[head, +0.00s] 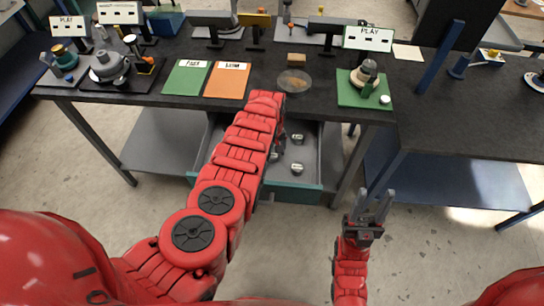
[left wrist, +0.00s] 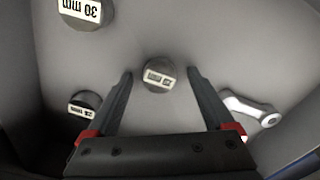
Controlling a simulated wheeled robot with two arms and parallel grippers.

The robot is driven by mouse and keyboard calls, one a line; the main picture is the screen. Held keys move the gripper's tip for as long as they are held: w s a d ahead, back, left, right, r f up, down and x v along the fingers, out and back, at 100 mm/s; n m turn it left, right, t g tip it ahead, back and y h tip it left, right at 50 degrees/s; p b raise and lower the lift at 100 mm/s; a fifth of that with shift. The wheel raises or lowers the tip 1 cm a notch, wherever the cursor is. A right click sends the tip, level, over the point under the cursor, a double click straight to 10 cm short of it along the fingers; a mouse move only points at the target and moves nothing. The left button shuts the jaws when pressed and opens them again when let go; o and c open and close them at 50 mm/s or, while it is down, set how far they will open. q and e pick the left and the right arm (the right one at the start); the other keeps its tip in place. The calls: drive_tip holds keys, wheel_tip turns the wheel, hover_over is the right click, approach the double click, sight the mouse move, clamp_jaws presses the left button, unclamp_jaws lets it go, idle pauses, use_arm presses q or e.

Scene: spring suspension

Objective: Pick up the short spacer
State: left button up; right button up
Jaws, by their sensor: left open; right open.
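Several round dark spacers with white labels lie in the open drawer (head: 308,188). In the left wrist view, a spacer with an upside-down, hard-to-read label (left wrist: 158,75) is between and slightly beyond the fingertips of my left gripper (left wrist: 160,78), which is open and empty. Another spacer, reading "30 mm" upside down (left wrist: 87,10), is at the top left. A third (left wrist: 85,103) is left of the left finger, its label possibly 25 mm. I cannot tell for certain which is the short spacer. My right gripper (head: 372,208) is open and empty, outside the drawer.
A grey wrench-like part (left wrist: 250,108) lies right of the right finger in the drawer. Drawer walls enclose the left gripper. Above is the black bench, with a green card (head: 187,77), an orange card (head: 227,80), a round dish (head: 294,81) and a green board (head: 352,96).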

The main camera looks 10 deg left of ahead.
use_arm(q)
clamp_jaws()
idle(0.5)
drive_tip(key=shift+r, duration=0.15)
